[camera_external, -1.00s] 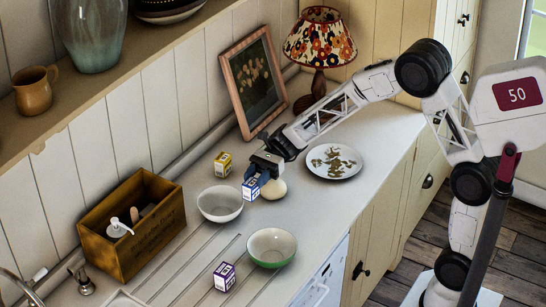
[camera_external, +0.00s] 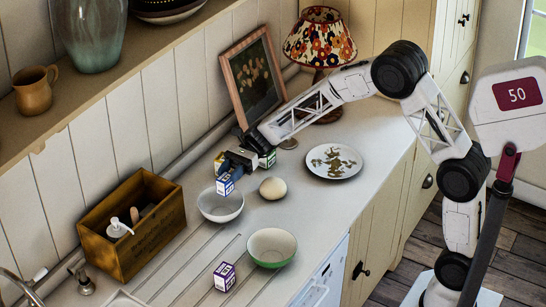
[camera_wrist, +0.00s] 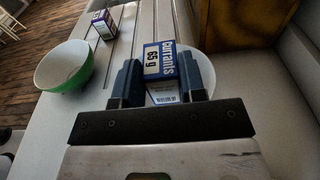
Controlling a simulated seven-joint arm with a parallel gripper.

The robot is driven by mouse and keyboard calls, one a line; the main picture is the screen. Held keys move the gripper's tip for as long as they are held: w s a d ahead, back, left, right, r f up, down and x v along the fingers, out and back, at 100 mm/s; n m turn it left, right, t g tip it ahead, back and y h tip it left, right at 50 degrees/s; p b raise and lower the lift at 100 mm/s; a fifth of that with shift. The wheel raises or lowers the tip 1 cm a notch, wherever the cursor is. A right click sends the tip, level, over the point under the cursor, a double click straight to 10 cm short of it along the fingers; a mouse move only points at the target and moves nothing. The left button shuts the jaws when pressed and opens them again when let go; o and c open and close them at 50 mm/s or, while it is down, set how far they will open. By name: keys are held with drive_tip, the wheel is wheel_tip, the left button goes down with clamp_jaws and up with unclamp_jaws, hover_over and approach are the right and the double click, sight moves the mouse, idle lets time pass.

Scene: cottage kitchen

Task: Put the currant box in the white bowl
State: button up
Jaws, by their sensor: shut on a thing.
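The currant box (camera_external: 225,184), blue and white, is held in the air by my gripper (camera_external: 233,172). In the wrist view the box (camera_wrist: 158,58) sits between the two blue fingers, and its label reads Currants 65 g. The white bowl (camera_external: 222,211) stands on the counter. In the external view the box overlaps the bowl's back rim from above. In the wrist view the bowl (camera_wrist: 208,72) lies behind and below the box, partly hidden by it and the fingers. I cannot tell exactly how far the box is over the bowl's opening.
A purple box (camera_external: 224,276) is in front. A wooden crate (camera_external: 150,238) stands left, a plate (camera_external: 334,162) right.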

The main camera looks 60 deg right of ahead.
drive_tip(key=shift+f, duration=1.8)
drive_tip(key=shift+f, duration=0.6)
drive_tip(key=o, duration=1)
drive_tip(key=shift+r, duration=0.1)
drive_tip(key=shift+r, duration=0.45)
drive_tip(key=shift+d+r, duration=0.1)
drive_tip(key=shift+d, duration=0.15)
drive_tip(key=d+r, duration=0.1)
drive_tip(key=d, duration=1)
drive_tip(key=shift+d+r, duration=0.2)
